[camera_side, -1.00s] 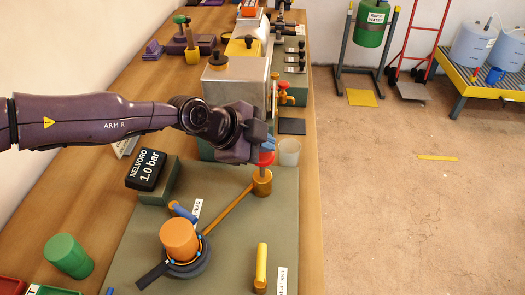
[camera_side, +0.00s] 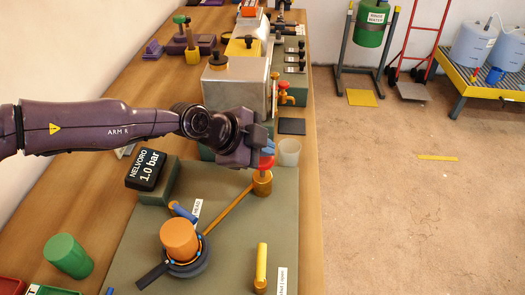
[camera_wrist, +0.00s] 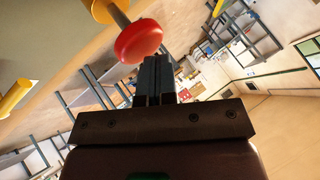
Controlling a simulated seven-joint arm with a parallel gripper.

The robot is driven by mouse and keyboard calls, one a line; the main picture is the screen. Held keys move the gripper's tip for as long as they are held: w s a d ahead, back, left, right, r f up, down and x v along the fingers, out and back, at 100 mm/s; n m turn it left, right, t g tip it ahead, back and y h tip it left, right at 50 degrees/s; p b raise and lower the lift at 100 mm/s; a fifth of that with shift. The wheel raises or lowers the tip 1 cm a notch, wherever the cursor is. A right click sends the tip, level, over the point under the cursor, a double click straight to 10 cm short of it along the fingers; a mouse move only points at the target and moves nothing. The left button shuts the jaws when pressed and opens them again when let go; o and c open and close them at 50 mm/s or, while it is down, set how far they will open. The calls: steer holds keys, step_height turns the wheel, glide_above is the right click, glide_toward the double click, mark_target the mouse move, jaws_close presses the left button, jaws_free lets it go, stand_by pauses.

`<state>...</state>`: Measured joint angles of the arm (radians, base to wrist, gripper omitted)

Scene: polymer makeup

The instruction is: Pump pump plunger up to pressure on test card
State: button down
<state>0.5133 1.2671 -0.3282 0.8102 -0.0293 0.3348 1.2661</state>
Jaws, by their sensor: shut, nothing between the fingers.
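The pump plunger's red knob (camera_side: 266,163) sits just above the brass pump cylinder (camera_side: 262,185) on the green-grey board. In the wrist view the red knob (camera_wrist: 138,42) shows on a short grey rod from the yellow cylinder. My gripper (camera_side: 267,150) is shut and empty, with its fingertips at the top of the knob. In the wrist view the closed fingers (camera_wrist: 156,68) are beside the knob's edge; I cannot tell if they touch. The test card (camera_side: 146,169) reads "NELVORO 1.0 bar" and stands on a green block left of the pump.
A brass tube runs from the pump to a dark round base with an orange cylinder (camera_side: 179,240). A yellow post (camera_side: 261,266) stands at the front right. A translucent cup (camera_side: 289,152) is close right of my gripper. A metal tank (camera_side: 235,85) stands behind.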

steer(key=shift+f, duration=0.95)
stand_by(0.6)
steer(key=shift+r, duration=2.1)
steer(key=shift+r, duration=0.15)
step_height(320, 180, up, 5)
steer(key=shift+f, duration=0.15)
stand_by(1.0)
